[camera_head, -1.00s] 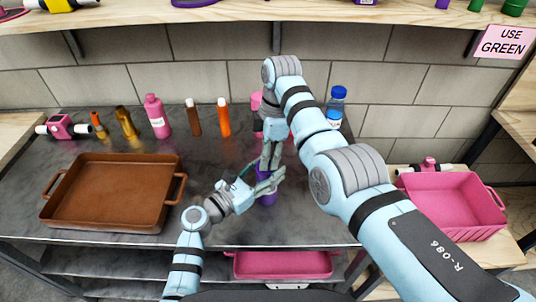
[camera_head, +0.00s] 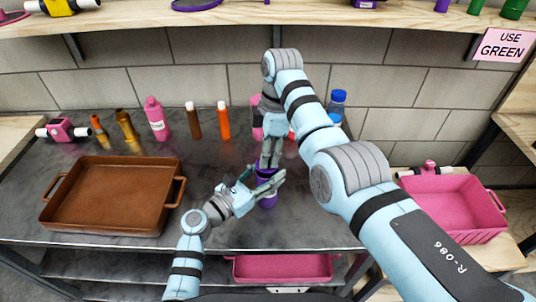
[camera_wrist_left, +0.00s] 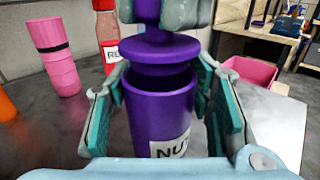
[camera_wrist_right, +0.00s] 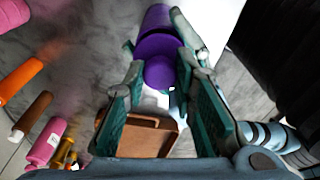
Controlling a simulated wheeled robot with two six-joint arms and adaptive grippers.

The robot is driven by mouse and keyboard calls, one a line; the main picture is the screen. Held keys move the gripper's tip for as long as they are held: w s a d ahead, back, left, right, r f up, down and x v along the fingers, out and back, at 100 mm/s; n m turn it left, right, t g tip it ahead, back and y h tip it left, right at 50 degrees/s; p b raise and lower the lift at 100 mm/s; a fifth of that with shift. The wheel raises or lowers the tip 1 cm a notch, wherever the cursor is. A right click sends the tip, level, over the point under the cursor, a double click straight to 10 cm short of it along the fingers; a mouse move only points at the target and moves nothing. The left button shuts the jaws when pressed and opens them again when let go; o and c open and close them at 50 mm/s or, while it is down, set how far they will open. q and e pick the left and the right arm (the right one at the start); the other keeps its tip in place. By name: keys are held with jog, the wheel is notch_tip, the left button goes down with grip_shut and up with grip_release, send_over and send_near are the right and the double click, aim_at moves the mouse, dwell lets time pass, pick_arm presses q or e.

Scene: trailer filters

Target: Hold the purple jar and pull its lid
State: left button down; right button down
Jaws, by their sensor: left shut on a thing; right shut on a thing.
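The purple jar (camera_wrist_left: 160,115) stands upright in the left wrist view with a white label reading "NU", the rest cut off. It also shows in the head view (camera_head: 268,202). My left gripper (camera_head: 264,188) is shut around its sides. The purple lid (camera_wrist_left: 158,48) is a wide disc with a narrower part below, raised above the jar's rim; its lower part still overlaps the mouth in view, so I cannot tell whether it is clear. My right gripper (camera_head: 268,162) points down from above, shut on the lid's knob, which shows in the right wrist view (camera_wrist_right: 160,72).
A brown tray (camera_head: 62,222) stands left on the grey table. Several bottles, including a pink bottle (camera_head: 156,118) and an orange one (camera_head: 224,122), line the back. A red bottle (camera_wrist_left: 106,35) stands behind the jar. A pink crate (camera_head: 455,235) is at the right.

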jog(key=shift+r, duration=0.15)
notch_tip(320, 180, up, 4)
jog(key=shift+f, duration=0.1)
pick_arm(q)
jog(key=c, duration=0.7)
grip_release()
